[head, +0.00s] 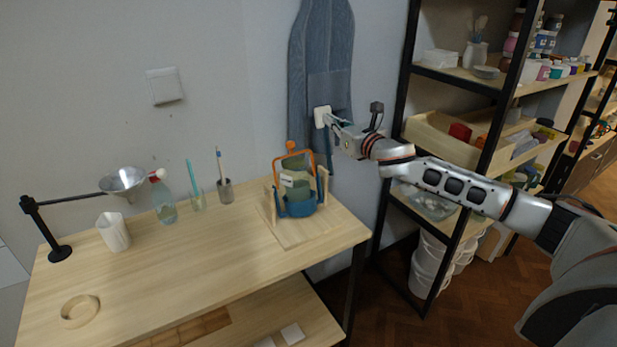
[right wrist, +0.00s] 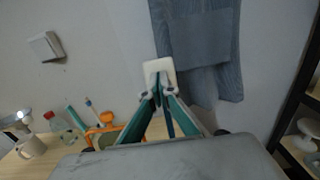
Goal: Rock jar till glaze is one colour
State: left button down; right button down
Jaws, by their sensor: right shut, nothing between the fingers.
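The jar (head: 296,191), grey-green with a pale label, sits in a rocking cradle with a blue lower part (head: 298,209) and an orange frame (head: 278,160). Wooden side posts flank it on a board at the right end of the table. The glaze colour inside cannot be made out. My right gripper (head: 330,117) is up by the wall, above and right of the jar, apart from it. Its fingers (right wrist: 160,95) are shut and empty, with a white block or plate (right wrist: 159,72) at their tips; contact is unclear. The orange frame also shows in the right wrist view (right wrist: 106,118). My left gripper is out of view.
A grey-blue apron (head: 322,45) hangs behind my right gripper. A loaded black-framed shelf (head: 404,75) stands right. The table's middle is clear.

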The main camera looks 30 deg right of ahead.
jog(key=shift+w+a+f, duration=0.1)
jog(key=shift+w+f, duration=0.1)
jog(key=shift+w, duration=0.5)
jog(key=shift+w+f, duration=0.15)
jog(key=shift+w, duration=0.5)
jog(key=shift+w+a+f, duration=0.1)
jog(key=shift+w+f, duration=0.35)
jog(key=shift+w, duration=0.35)
jog(key=shift+s+r, duration=0.35)
jog(key=shift+s, duration=0.55)
jog(key=shift+s+r, duration=0.3)
jog(key=shift+s, duration=0.55)
jog(key=s, duration=0.5)
jog(key=shift+s+d+r, duration=0.35)
jog(key=shift+s+r, duration=0.05)
jog(key=shift+w, duration=0.1)
